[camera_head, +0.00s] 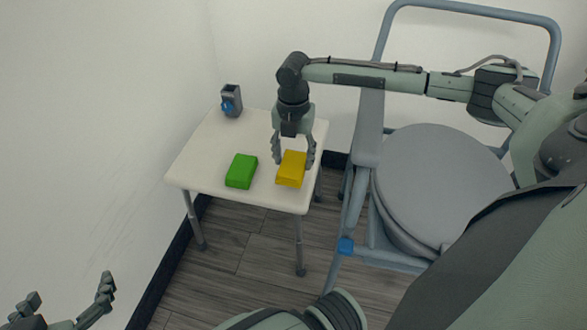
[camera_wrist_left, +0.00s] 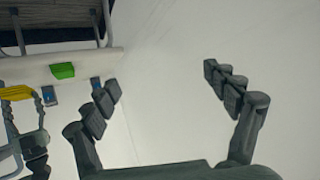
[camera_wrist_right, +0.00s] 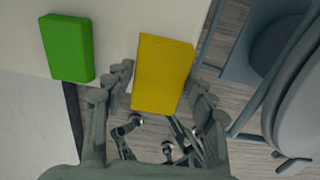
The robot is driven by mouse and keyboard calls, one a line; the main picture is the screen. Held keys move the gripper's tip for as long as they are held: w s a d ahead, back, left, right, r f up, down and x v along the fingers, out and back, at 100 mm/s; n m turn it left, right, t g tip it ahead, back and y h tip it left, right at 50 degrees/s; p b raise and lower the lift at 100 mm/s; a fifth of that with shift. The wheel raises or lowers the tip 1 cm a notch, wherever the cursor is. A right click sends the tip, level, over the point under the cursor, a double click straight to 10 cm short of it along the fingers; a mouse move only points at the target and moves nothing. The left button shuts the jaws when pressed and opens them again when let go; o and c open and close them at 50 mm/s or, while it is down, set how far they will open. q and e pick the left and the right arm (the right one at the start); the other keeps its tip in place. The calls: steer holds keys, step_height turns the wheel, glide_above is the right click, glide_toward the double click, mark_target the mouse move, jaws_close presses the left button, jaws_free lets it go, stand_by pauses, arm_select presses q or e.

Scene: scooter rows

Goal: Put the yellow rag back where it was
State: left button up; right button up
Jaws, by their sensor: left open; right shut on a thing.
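The yellow rag (camera_head: 291,170), a folded block, is at the right part of the small white table (camera_head: 210,155). My right gripper (camera_head: 293,160) reaches down from above and is shut on it. In the right wrist view the yellow rag (camera_wrist_right: 162,75) sits between the fingers; I cannot tell whether it touches the tabletop. A green folded block (camera_head: 241,171) lies on the table just left of it, apart from it. My left gripper (camera_head: 70,292) is open and empty at the bottom left, far from the table.
A grey holder with a blue part (camera_head: 231,101) stands at the table's back left corner. A blue-grey commode chair with a round grey seat (camera_head: 440,185) stands right of the table. White walls (camera_head: 90,100) enclose the left and back. The table's middle and back are clear.

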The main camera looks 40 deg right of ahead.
mark_target(293, 160)
steer(key=shift+w+d+f, duration=0.1)
steer(key=shift+w+f, duration=0.05)
steer(key=shift+f, duration=0.1)
step_height(293, 160, down, 3)
steer(key=shift+f+b, duration=0.1)
steer(key=shift+b, duration=0.3)
steer(key=shift+f, duration=0.3)
arm_select(q)
steer(key=d+r, duration=0.1)
steer(key=w+d+r+t+h, duration=0.1)
steer(key=d+r+t, duration=0.1)
steer(key=shift+w+r+h, duration=0.3)
steer(key=shift+w+r, duration=0.1)
steer(key=shift+a, duration=0.1)
arm_select(e)
steer(key=o, duration=1)
steer(key=shift+f, duration=0.1)
arm_select(q)
steer(key=shift+a+f, duration=0.1)
steer(key=shift+f, duration=0.1)
